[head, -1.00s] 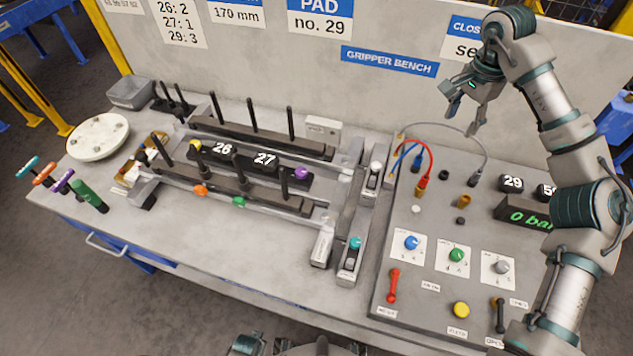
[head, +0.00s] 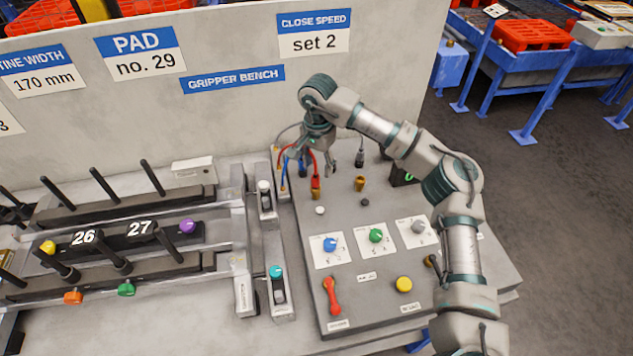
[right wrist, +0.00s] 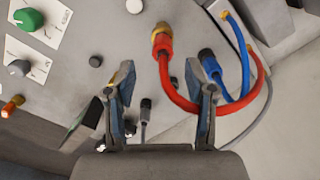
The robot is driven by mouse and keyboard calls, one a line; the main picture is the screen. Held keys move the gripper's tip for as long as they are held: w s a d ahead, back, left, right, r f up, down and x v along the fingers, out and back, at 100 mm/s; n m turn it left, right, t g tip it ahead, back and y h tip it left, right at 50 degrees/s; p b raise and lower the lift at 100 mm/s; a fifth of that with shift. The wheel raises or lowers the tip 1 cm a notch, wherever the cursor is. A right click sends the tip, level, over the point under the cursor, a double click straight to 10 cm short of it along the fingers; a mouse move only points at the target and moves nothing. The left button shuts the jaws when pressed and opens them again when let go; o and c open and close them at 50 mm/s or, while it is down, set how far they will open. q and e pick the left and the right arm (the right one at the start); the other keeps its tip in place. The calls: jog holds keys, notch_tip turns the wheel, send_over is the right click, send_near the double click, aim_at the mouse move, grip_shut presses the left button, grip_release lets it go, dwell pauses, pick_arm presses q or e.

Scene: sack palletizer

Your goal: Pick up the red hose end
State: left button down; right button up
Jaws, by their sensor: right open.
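The red hose end (head: 316,183) is a red collar on a brass fitting, upright at the panel's back left in the head view. In the right wrist view the red hose end (right wrist: 162,44) is above the gap between my fingers, and its hose curves down behind the right fingertip. My right gripper (head: 318,164) is open, empty and pointing down, close to the red hose end. In the right wrist view its spread fingers (right wrist: 162,92) have no red hose end between them. My left gripper is out of view.
A blue hose (right wrist: 230,82) runs close to the right finger. A grey hose's black plug (head: 360,157) stands to the right. An empty brass socket (head: 361,184), knobs, a red lever (head: 331,296) and a yellow button (head: 404,284) occupy the panel. The backboard (head: 240,120) stands behind.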

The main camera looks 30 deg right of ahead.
aim_at(315, 176)
jog(key=shift+a+f, duration=0.15)
jog(key=shift+a, duration=0.1)
jog(key=f, duration=0.4)
jog(key=shift+a+f+b, duration=0.25)
jog(key=shift+f+b, duration=0.05)
jog(key=shift+b, duration=0.05)
jog(key=shift+w+d+f, duration=0.1)
jog(key=shift+d+f, duration=0.15)
jog(key=shift+d, duration=0.3)
jog(key=shift+a, duration=0.2)
jog(key=c, duration=0.8)
jog(key=shift+a+r, duration=0.1)
jog(key=shift+a, duration=0.1)
grip_shut()
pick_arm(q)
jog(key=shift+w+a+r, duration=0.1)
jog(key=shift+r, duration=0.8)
